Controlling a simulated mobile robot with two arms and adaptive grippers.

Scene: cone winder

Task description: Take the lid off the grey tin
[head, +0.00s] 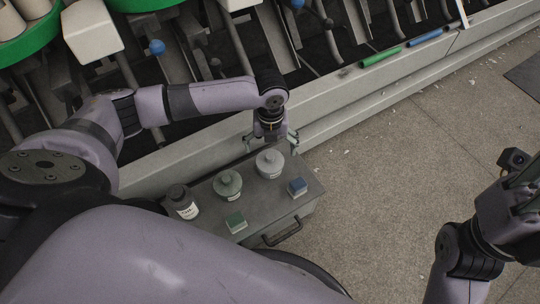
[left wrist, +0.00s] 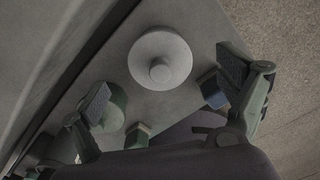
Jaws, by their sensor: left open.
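The grey tin (head: 270,164) stands upright with its round, knobbed lid on, near the back of a small grey cabinet top. In the left wrist view its lid (left wrist: 160,58) shows from above, with the knob near the middle. My left gripper (head: 271,141) is open and empty, pointing down above and just behind the tin. In the left wrist view its two fingers (left wrist: 166,84) are spread wide, with the lid between and beyond them, apart from it. My right gripper (head: 522,188) is at the right edge, partly cut off; its jaws are unclear.
A green lidded tin (head: 228,184) stands left of the grey one, then a dark labelled bottle (head: 181,202). A green box (head: 236,222) and a blue box (head: 297,187) sit in front. The winder's ledge (head: 345,90) runs behind; open floor lies right.

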